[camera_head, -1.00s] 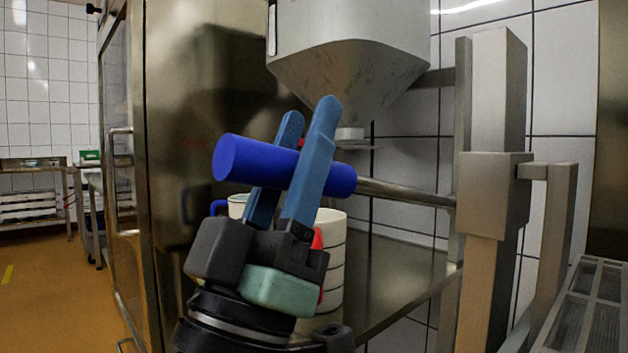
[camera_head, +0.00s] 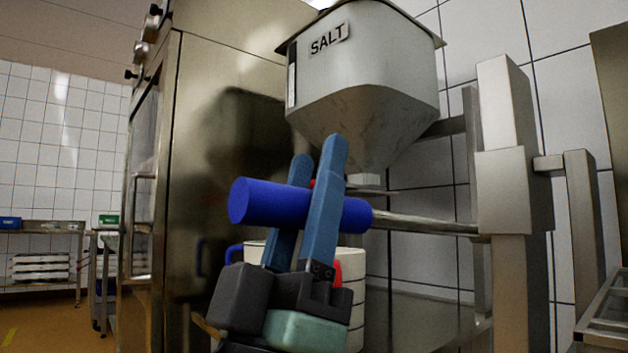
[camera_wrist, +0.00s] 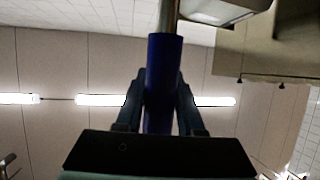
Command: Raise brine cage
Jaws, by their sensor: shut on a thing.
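A blue cylindrical handle (camera_head: 265,203) sits on the end of a metal rod (camera_head: 425,223). The rod runs right to a sleeve (camera_head: 513,190) around an upright post (camera_head: 497,95). My gripper (camera_head: 318,152) is shut on the handle, with one blue finger on each side. In the wrist view the handle (camera_wrist: 162,85) lies between both fingers. An arm from the sleeve goes right to a metal bar that drops toward a metal frame (camera_head: 602,328) at the lower right. This looks like the brine cage; only its corner shows, and its contents are hidden.
A salt hopper (camera_head: 365,85) hangs just above and behind my gripper. A white ringed container (camera_head: 352,285) with a red part stands behind the fingers. A tall steel cabinet (camera_head: 215,130) is at left. Benches (camera_head: 40,230) stand far left.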

